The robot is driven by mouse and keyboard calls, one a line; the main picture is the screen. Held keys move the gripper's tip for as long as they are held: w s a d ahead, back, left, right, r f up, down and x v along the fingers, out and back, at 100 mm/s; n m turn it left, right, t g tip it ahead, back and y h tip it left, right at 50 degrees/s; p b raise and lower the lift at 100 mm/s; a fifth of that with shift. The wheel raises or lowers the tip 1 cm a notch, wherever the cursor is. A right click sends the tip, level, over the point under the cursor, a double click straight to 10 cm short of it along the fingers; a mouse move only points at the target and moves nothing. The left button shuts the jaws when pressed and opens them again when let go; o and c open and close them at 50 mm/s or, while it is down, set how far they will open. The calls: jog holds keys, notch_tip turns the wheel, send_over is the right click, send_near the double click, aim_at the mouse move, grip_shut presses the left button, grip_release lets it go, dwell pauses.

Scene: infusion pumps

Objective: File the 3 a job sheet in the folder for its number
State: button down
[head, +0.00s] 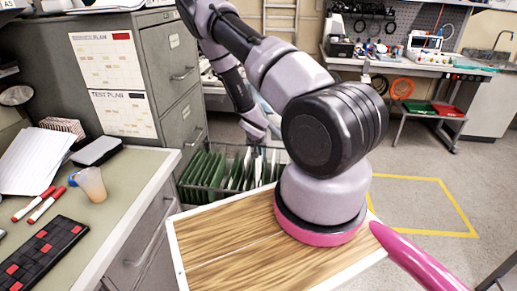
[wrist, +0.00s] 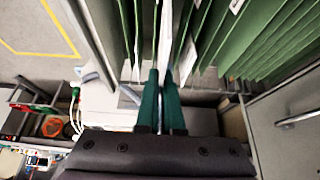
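A wire crate of green hanging folders (head: 228,168) stands beyond the wooden board in the head view. The folders (wrist: 258,38) fan across the top and right of the wrist view, several with white papers or labels. My gripper (wrist: 161,78) has its two dark green fingers close together, with a thin white sheet (wrist: 165,38) seen edge-on between them. The sheet reaches down among the folders; its number cannot be read. In the head view my arm hangs over the crate, and the fingertips are hard to make out there.
A grey filing cabinet (head: 170,75) with posted papers stands behind the crate at left. A desk (head: 130,180) with a cup, markers and a keyboard is at left. The wooden board (head: 225,240) is bare in front. A workbench (head: 405,62) stands at the back right.

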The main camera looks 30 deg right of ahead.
jog(key=shift+f, duration=5.25)
jog(key=c, duration=1)
grip_release()
jog(key=shift+r, duration=0.1)
jog(key=v, duration=1)
jog(key=shift+s+a+r, duration=0.15)
jog(key=shift+r, duration=0.1)
